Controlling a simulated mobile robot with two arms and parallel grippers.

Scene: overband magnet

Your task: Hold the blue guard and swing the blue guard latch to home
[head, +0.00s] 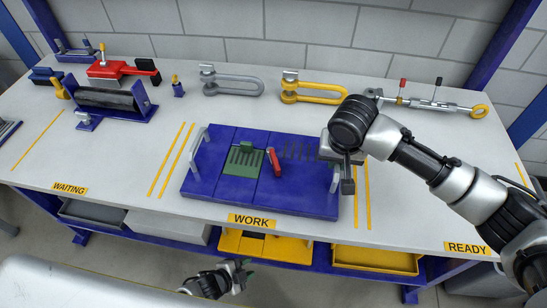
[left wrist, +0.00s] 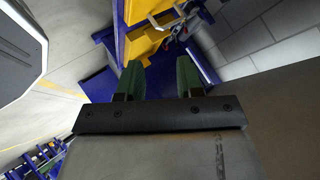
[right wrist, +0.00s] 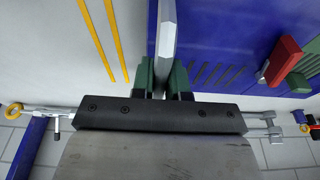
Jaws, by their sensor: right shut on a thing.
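The blue guard (head: 215,180) is a wide blue panel lying on the bench at the WORK label, with slots and a grey handle at each end. A red lever (head: 274,161), which appears to be the guard latch, stands near its middle beside a green slotted plate (head: 241,163). The lever also shows in the right wrist view (right wrist: 283,60). My right gripper (head: 343,178) is shut on the right grey handle (right wrist: 166,35), which stands between its fingers. My left gripper (head: 240,272) is open and empty, low in front of the bench; its fingers are apart in the left wrist view (left wrist: 159,80).
A grey clevis (head: 245,85), a yellow clevis (head: 313,92) and a turnbuckle (head: 430,104) lie behind the guard. A roller frame (head: 107,100) and a red clamp (head: 120,68) stand at left. Yellow bins (head: 375,262) sit below the bench. Bare bench top surrounds the guard.

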